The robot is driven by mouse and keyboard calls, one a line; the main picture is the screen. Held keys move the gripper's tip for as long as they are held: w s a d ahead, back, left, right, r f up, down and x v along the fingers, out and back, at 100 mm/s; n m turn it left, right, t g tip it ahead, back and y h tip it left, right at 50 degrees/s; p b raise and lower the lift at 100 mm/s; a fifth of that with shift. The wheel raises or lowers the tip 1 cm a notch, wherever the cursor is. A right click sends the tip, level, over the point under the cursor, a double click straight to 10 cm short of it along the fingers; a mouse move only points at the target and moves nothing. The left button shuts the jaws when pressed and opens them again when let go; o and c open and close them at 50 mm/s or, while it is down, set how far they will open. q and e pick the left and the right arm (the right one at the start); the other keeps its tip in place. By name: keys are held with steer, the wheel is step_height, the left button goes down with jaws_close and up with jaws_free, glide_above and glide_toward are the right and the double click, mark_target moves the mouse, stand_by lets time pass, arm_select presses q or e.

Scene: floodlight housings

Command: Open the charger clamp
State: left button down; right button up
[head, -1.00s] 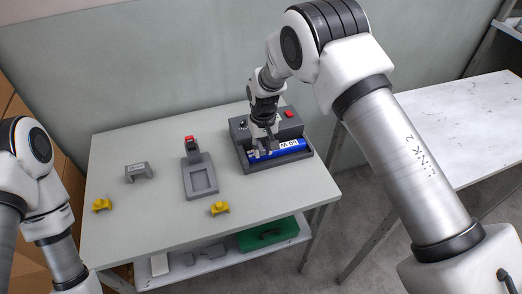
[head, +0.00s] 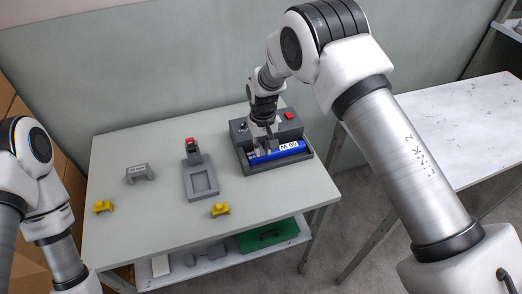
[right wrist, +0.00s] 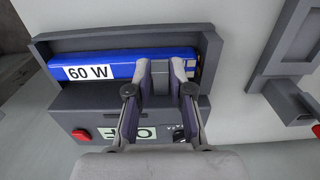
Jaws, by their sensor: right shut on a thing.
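The charger (head: 307,157) is a dark grey unit with a tray at the right of the table; it also shows in the right wrist view (right wrist: 85,100). A blue block labelled 60 W (head: 290,148) lies in its tray and also shows in the right wrist view (right wrist: 120,62). The clamp (right wrist: 160,82), a grey piece, stands at the block near one end. My right gripper (head: 264,151) reaches down over the tray and is shut on the clamp, its fingertips on either side in the right wrist view (right wrist: 161,68). My left gripper is out of frame.
A grey fixture with a red-topped clamp (head: 200,182) stands left of the charger. A grey bracket (head: 139,174) and two yellow pieces (head: 103,207) (head: 220,210) lie on the table. A green item (head: 265,236) sits on the shelf below.

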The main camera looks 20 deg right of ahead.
steer(key=shift+w+r, duration=0.2)
steer(key=shift+r, duration=0.2)
steer(key=shift+w+r+p, duration=0.3)
steer(key=shift+r+p, duration=0.05)
steer(key=shift+p, duration=0.15)
steer(key=shift+w+r, duration=0.3)
steer(key=shift+r, duration=0.1)
steer(key=shift+w+p, duration=0.1)
steer(key=shift+p, duration=0.2)
steer(key=shift+w+r, duration=0.2)
steer(key=shift+w, duration=0.2)
